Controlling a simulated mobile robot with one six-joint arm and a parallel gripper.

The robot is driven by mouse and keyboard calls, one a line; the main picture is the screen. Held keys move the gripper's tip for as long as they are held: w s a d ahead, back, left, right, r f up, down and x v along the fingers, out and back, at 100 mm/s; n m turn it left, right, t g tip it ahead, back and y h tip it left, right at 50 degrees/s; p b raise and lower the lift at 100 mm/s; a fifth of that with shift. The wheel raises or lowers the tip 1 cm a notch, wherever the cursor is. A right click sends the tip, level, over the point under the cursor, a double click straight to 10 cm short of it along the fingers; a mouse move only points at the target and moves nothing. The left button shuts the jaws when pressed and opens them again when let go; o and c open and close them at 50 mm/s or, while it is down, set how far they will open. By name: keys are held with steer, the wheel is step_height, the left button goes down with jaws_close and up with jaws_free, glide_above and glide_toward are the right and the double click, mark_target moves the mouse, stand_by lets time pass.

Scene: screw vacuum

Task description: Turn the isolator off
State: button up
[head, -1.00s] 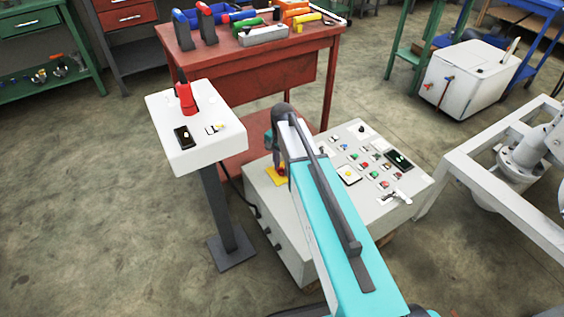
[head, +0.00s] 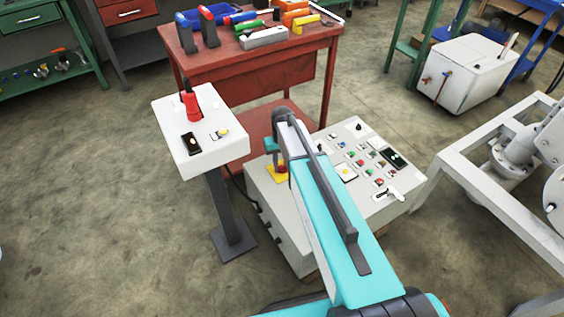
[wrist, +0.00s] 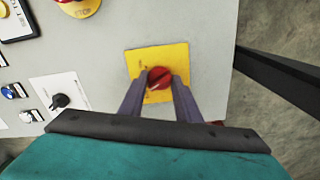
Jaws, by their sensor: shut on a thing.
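The isolator is a red rotary knob (wrist: 159,77) on a square yellow plate (wrist: 172,58), on the panel face of a grey control box (head: 290,235). In the head view the yellow plate (head: 272,177) shows at the box's left side. My gripper (wrist: 160,84) is shut on the red knob, with one dark finger on each side of it. The knob's grip lies aslant in the wrist view. Its markings are too blurred to read. In the head view my arm partly hides the plate and knob.
Another round control on yellow (wrist: 78,5) and a black selector on a white plate (wrist: 62,100) share the panel. A dark bar (wrist: 280,77) runs past the box edge. A white pedestal box (head: 205,145) stands to the left, a red workbench (head: 260,65) behind.

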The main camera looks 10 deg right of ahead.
mark_target(282, 166)
steer(key=shift+s+n+p, duration=0.1)
steer(key=shift+n+p, duration=0.45)
steer(key=shift+n, duration=1.05)
steer(key=o, duration=1.1)
steer(key=shift+c, duration=0.2)
steer(key=shift+r, duration=0.1)
step_height(282, 166, up, 14)
steer(key=shift+f+p, duration=0.2)
steer(key=shift+p, duration=0.1)
